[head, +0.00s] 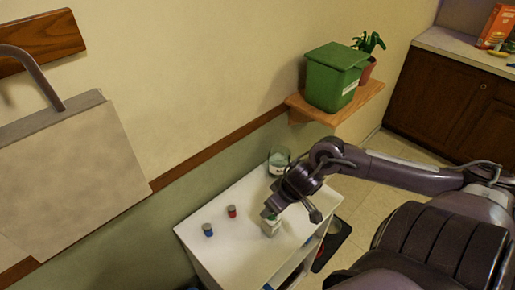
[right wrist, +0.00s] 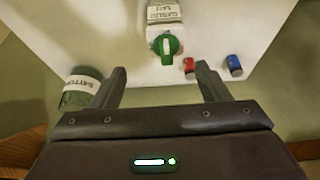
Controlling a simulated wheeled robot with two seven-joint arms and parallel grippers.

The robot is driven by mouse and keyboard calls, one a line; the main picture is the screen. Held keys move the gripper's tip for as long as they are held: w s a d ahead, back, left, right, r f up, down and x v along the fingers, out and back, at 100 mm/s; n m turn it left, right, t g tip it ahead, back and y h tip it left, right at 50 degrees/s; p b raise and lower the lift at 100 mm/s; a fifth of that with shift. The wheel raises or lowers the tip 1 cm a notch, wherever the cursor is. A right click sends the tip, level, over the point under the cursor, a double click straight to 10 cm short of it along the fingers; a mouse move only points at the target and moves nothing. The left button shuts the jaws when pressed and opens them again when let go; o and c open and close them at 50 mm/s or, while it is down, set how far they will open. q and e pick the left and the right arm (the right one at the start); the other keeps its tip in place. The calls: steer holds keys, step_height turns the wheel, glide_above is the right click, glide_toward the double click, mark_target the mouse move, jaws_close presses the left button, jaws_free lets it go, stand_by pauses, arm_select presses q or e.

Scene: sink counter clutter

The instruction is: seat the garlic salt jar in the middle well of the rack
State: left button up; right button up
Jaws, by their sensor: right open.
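I cannot make out a rack with wells in either view. My left gripper is not in view.
A red-capped small item (head: 232,211) and a blue one (head: 208,230) stand left of the jar. A glass jar labelled for batteries (right wrist: 81,89) stands at the cart's wall side. A green bin (head: 333,78) and potted plant (head: 368,68) are on a wooden shelf.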

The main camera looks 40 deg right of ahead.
mark_target(271, 223)
steer(key=shift+f, duration=0.55)
steer(key=shift+s+f, duration=0.15)
steer(key=shift+a+f, duration=0.2)
steer(key=shift+f, duration=0.45)
steer(key=x, duration=0.3)
steer(key=shift+w+a+f+b, duration=0.25)
steer(key=shift+w+f+b, duration=0.05)
steer(key=shift+b, duration=0.05)
steer(key=shift+f, duration=0.2)
steer(key=c, duration=1.1)
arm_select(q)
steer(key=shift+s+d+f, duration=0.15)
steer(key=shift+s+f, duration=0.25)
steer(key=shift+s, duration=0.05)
arm_select(e)
steer(key=shift+c, duration=0.6)
steer(key=shift+r, duration=0.15)
